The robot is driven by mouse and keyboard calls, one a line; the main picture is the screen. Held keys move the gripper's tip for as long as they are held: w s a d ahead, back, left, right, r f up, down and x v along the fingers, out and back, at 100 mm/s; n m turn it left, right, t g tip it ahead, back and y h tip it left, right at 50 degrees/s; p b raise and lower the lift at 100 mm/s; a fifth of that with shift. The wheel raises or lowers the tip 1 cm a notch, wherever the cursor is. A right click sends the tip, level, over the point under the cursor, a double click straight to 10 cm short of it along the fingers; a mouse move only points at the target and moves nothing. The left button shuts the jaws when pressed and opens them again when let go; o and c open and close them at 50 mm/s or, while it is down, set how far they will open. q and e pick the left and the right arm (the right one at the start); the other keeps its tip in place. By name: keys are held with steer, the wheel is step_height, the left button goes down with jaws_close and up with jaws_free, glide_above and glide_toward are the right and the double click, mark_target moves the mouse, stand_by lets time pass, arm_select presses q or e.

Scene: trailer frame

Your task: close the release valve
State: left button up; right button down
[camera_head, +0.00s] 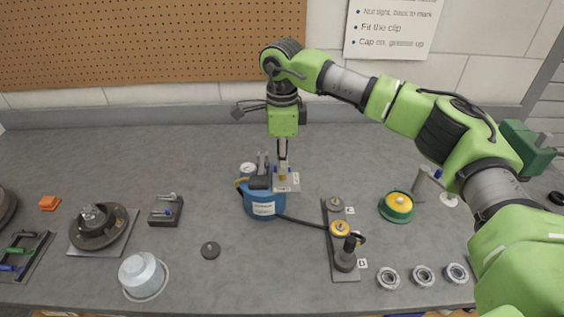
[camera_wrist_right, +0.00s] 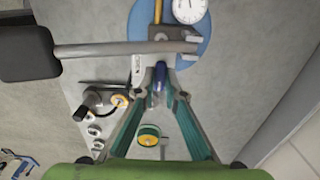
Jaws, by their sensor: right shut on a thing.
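A blue pump (camera_head: 264,207) with a white label and a round gauge (camera_head: 248,169) stands on the bench near the middle. My right gripper (camera_head: 283,175) points straight down at the pump's right side, over a pale tagged plate (camera_head: 292,184). In the right wrist view the fingertips (camera_wrist_right: 160,78) come together on a small blue part, which looks like the release valve (camera_wrist_right: 159,72). The fingers hide most of it, so I cannot tell how far it is turned. The gauge (camera_wrist_right: 189,9) also shows there. My left gripper is not in view.
A black hose runs right to a dark plate (camera_head: 340,269) with posts. A yellow-green round part (camera_head: 397,206) and several metal rings (camera_head: 422,276) lie at the right. The bench behind the pump is clear.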

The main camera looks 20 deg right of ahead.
steer(key=shift+w+r, duration=0.1)
steer(key=shift+r, duration=0.05)
steer(key=c, duration=2.1)
jaws_free()
step_height(320, 180, up, 12)
